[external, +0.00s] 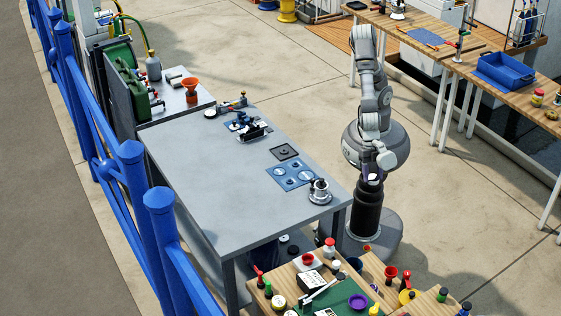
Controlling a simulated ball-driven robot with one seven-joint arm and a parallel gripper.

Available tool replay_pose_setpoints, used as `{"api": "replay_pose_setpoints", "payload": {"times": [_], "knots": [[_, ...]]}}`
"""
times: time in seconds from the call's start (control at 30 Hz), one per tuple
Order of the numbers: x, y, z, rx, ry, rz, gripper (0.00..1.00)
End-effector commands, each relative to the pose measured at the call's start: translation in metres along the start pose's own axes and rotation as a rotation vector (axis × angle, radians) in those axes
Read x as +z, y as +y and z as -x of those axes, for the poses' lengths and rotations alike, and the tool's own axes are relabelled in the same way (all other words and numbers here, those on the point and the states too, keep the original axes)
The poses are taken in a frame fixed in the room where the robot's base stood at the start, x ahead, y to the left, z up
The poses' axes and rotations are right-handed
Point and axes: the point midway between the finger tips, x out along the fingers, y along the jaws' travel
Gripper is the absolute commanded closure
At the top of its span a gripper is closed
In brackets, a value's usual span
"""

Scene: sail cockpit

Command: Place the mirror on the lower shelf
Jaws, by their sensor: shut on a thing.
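My arm rises from my round grey body to the right of the grey workbench and bends at the top of its reach. I cannot pick out the mirror in this view. A lower shelf (205,233) shows as a strip under the left side of the grey workbench, mostly hidden by the bench top (205,170) and the blue fence.
The bench top bears a blue plate with round recesses (291,175), a dark square (285,152), a metal fitting (319,191) and black devices (250,131). A cluttered wooden table (262,297) stands at the front. Blue fence posts (168,235) line the left. Floor (290,75) behind is clear.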

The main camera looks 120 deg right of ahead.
Motion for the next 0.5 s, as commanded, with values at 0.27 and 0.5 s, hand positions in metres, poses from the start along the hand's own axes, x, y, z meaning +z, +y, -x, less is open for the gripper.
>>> {"api": "replay_pose_setpoints", "payload": {"times": [0.27,0.5], "knots": [[-0.014,-0.053,-0.003,-0.054,0.007,0.149,0.79],[0.006,-0.051,-0.051,-0.055,0.003,0.142,0.79]]}}
